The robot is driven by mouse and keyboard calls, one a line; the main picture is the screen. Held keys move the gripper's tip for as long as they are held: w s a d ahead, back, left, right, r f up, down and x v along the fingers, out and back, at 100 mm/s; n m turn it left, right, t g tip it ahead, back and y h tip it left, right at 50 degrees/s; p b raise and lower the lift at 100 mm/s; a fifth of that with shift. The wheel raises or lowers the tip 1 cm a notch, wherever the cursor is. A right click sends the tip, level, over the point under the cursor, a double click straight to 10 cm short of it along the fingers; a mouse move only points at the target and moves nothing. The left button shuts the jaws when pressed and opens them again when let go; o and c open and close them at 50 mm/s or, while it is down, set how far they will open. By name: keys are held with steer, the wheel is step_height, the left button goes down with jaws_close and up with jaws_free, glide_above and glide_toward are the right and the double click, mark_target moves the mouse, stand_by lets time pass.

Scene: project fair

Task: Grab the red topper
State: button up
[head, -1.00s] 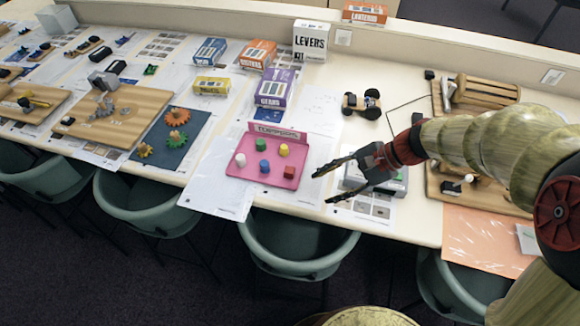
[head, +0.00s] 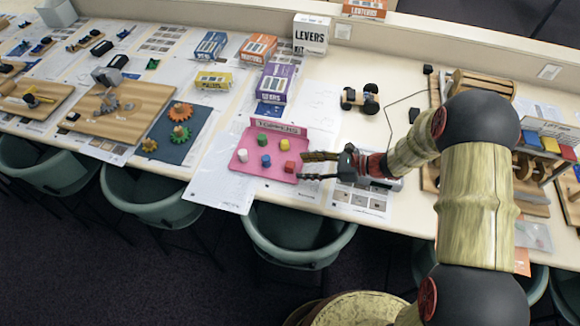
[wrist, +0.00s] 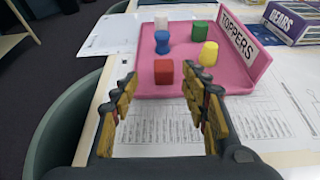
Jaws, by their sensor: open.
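The red topper (head: 290,167) is a small red block near the right front corner of the pink toppers tray (head: 254,172). In the wrist view the red topper (wrist: 164,72) sits at the tray's near edge, ahead of my fingers. My gripper (head: 312,167) is open and empty, just right of the tray, its fingers pointing left toward the red topper. In the wrist view my gripper (wrist: 166,90) has the red topper in line with the gap between its fingertips; I cannot tell exactly how far apart they are.
Blue (wrist: 162,42), green (wrist: 199,31), yellow (wrist: 208,54) and white (wrist: 161,23) toppers stand on the same tray. Its raised TOPPERS sign (wrist: 238,40) stands along one edge. A purple gears box (head: 276,82) is behind. Green chairs (head: 295,235) line the table front.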

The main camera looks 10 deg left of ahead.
mark_target(293, 165)
steer(key=shift+w+b+x, duration=0.2)
steer(key=shift+x, duration=1)
steer(key=shift+w+b+x, duration=0.15)
steer(key=shift+x, duration=1)
steer(key=shift+r, duration=0.1)
steer(key=c, duration=1)
